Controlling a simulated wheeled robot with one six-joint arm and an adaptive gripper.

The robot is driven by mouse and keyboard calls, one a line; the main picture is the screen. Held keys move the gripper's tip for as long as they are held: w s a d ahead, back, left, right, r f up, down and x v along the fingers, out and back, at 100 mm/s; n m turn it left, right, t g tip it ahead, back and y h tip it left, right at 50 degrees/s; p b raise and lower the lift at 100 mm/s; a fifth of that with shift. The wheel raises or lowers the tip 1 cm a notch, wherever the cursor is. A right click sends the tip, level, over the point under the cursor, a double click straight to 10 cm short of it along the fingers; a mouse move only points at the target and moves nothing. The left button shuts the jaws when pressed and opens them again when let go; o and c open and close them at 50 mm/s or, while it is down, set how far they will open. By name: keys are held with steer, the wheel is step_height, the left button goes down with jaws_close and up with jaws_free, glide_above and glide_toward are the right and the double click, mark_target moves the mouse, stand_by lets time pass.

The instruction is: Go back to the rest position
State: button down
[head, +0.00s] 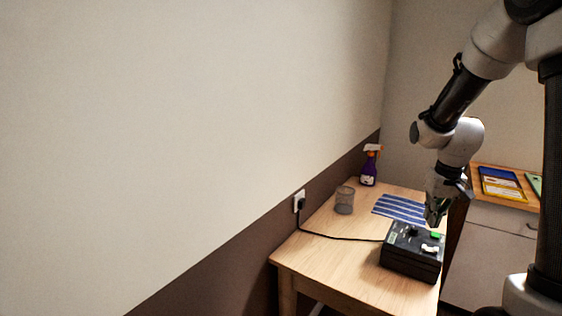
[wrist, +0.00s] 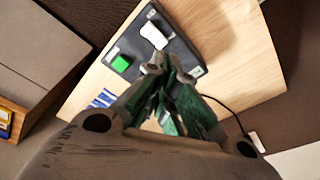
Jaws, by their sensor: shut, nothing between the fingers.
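My gripper (head: 434,214) hangs from my arm over the wooden table, just above the back part of a black box, with its fingers pointing down. In the wrist view my gripper (wrist: 158,72) is shut, with its fingertips together and nothing between them. The black box (head: 408,264) carries a green block or button (head: 437,235) and a white switch-like part (head: 430,248) on its top. In the wrist view the black box (wrist: 181,48) lies beyond the fingertips, with the green part (wrist: 121,63) and the white part (wrist: 154,36) on it. I cannot tell whether the fingertips touch the box.
The table (head: 335,258) also holds a mesh cup (head: 345,200), a purple spray bottle (head: 369,168) and a blue striped cloth (head: 396,208). A black cable (head: 335,238) runs from the box to a wall socket (head: 299,201). A cabinet (head: 485,250) with trays stands at right.

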steer(key=s+a+r+t, duration=0.1)
steer(key=s+a+r, duration=0.1)
steer(key=s+r, duration=0.5)
steer(key=s+a+r+t, duration=0.1)
steer(key=s+a+r, duration=0.2)
steer(key=s+r, duration=0.4)
steer(key=shift+s+r+n+t, duration=0.35)
steer(key=shift+s+n+t, duration=0.05)
steer(key=shift+s, duration=4.25)
